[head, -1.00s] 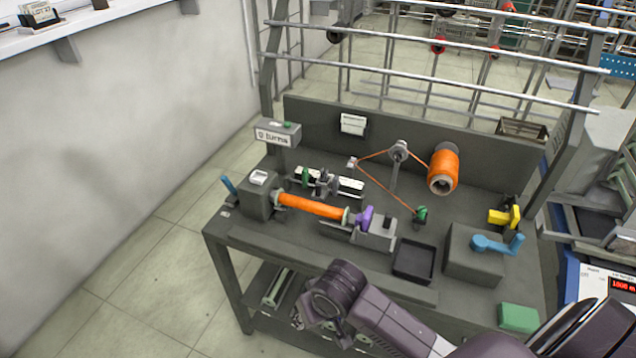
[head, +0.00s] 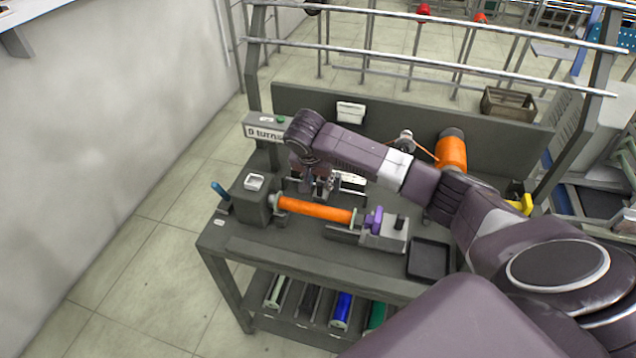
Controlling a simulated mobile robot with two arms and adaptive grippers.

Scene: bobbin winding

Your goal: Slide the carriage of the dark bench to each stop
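The dark bench (head: 320,258) stands in front of me. Its carriage (head: 335,184) sits on a short rail with a white strip (head: 354,181), behind the orange bobbin (head: 315,209). My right arm reaches across the bench from the right. My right gripper (head: 312,188) points down at the left part of the rail, beside or at the carriage. Its fingers are small and dark against the carriage parts, so I cannot tell whether they touch it or are shut. My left gripper is out of view.
A purple part (head: 374,219) holds the bobbin's right end. A black tray (head: 430,259) lies at the front right. The orange spool (head: 451,151) is partly behind my arm. Several colored rolls lie on the lower shelf (head: 290,326). A railing stands behind.

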